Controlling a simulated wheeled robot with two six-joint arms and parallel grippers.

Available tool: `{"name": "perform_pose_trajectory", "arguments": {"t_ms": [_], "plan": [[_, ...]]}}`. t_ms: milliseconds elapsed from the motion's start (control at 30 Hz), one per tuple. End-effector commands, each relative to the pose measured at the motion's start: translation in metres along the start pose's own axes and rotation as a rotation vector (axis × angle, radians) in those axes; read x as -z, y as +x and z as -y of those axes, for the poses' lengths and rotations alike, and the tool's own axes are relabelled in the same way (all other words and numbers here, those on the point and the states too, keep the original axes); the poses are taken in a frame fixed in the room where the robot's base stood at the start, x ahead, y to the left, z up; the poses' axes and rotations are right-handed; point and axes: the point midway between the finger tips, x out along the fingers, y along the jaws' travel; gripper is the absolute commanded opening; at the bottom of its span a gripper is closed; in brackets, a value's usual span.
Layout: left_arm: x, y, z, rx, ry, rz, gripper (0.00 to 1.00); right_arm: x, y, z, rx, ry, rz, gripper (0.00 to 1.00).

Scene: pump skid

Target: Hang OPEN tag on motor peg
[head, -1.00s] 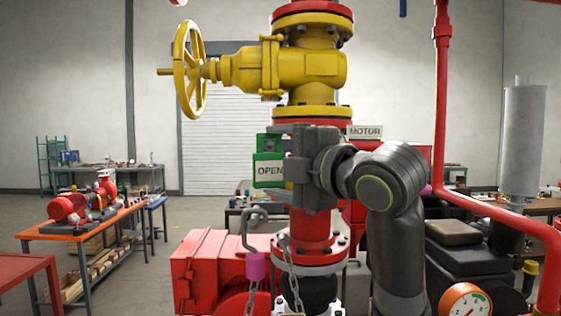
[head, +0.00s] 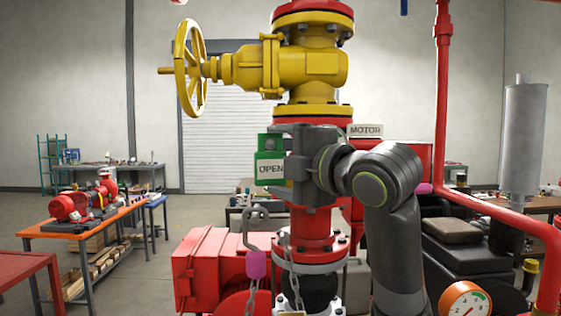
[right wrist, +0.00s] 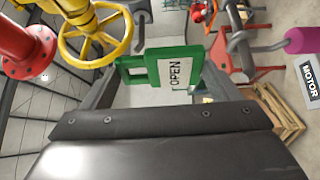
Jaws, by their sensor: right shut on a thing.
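The OPEN tag (head: 271,168) is a green plate with a white label and a slot in its upper part. My right gripper (head: 288,162) is shut on it and holds it in the air, left of the red pipe column. In the right wrist view the tag (right wrist: 172,72) sits between the two fingers. A MOTOR sign (head: 366,130) shows behind my right arm; a MOTOR label (right wrist: 311,80) is at the right edge of the wrist view. A magenta tip (head: 424,188) shows beside my arm; whether it is the motor peg I cannot tell. My left gripper is not in view.
A yellow valve with a handwheel (head: 190,68) is above the tag. A grey hook with a magenta sleeve (head: 257,264) and chains hang below. A red pipe (head: 500,214) and a gauge (head: 465,300) are at the right.

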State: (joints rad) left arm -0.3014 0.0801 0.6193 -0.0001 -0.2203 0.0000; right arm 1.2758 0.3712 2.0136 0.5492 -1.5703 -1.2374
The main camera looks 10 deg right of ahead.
Motion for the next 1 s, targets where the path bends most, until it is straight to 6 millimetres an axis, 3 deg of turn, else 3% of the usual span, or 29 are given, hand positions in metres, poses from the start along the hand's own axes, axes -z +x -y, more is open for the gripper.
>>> {"name": "perform_pose_trajectory", "arguments": {"t_ms": [1000], "plan": [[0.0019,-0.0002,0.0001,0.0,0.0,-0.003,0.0,-0.0072,0.009,-0.0004,-0.001,0.0,0.0,0.6]]}}
